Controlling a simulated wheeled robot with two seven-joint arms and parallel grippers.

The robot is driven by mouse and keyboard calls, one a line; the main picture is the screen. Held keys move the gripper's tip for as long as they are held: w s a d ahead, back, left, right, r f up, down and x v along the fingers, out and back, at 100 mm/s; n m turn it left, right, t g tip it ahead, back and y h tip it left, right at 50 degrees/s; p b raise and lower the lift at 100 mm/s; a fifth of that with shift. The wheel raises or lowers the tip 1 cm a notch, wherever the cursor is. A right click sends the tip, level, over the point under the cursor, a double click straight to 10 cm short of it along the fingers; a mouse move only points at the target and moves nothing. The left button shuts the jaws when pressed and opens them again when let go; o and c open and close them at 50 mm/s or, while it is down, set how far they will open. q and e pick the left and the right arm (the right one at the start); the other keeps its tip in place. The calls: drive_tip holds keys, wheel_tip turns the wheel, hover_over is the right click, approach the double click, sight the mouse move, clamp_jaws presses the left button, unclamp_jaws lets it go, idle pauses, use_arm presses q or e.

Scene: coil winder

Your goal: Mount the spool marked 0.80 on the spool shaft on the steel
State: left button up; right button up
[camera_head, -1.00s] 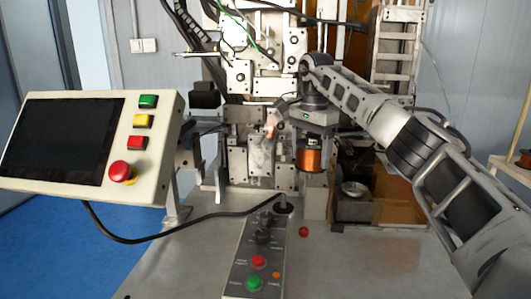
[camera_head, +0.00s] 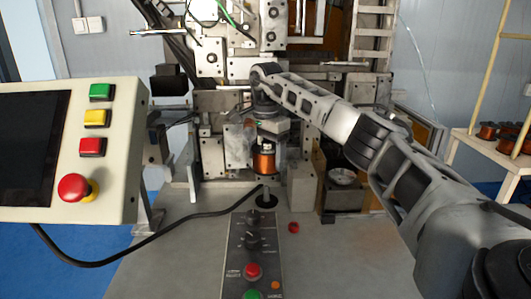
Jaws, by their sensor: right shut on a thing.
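A spool of copper-coloured wire (camera_head: 264,162) hangs upright under my right gripper (camera_head: 266,138), which is shut on it. Its marking is too small to read. Below the spool, an upright grey pin on a dark round base (camera_head: 268,201) stands on the steel table (camera_head: 345,255), behind the control box. It looks like the spool shaft. The spool appears almost in line above the pin; I cannot tell the exact gap or depth. My left gripper is not in view.
The control box (camera_head: 250,243) and a black cable (camera_head: 150,233) lie in front. A screen panel (camera_head: 112,150) stands left, the winding machine (camera_head: 215,95) behind. A small red knob (camera_head: 293,227) is right of the pin. More spools (camera_head: 490,131) sit on a rack at right.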

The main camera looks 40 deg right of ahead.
sight(265, 172)
drive_tip(key=shift+s+f, duration=0.1)
drive_tip(key=shift+f, duration=2.2)
drive_tip(key=shift+a, duration=0.15)
drive_tip(key=shift+f, duration=0.3)
drive_tip(key=shift+f+b, duration=0.5)
drive_tip(key=shift+f, duration=0.55)
drive_tip(key=shift+f, duration=0.15)
drive_tip(key=shift+f+b, duration=0.3)
drive_tip(key=shift+f, duration=0.25)
drive_tip(key=shift+f, duration=0.35)
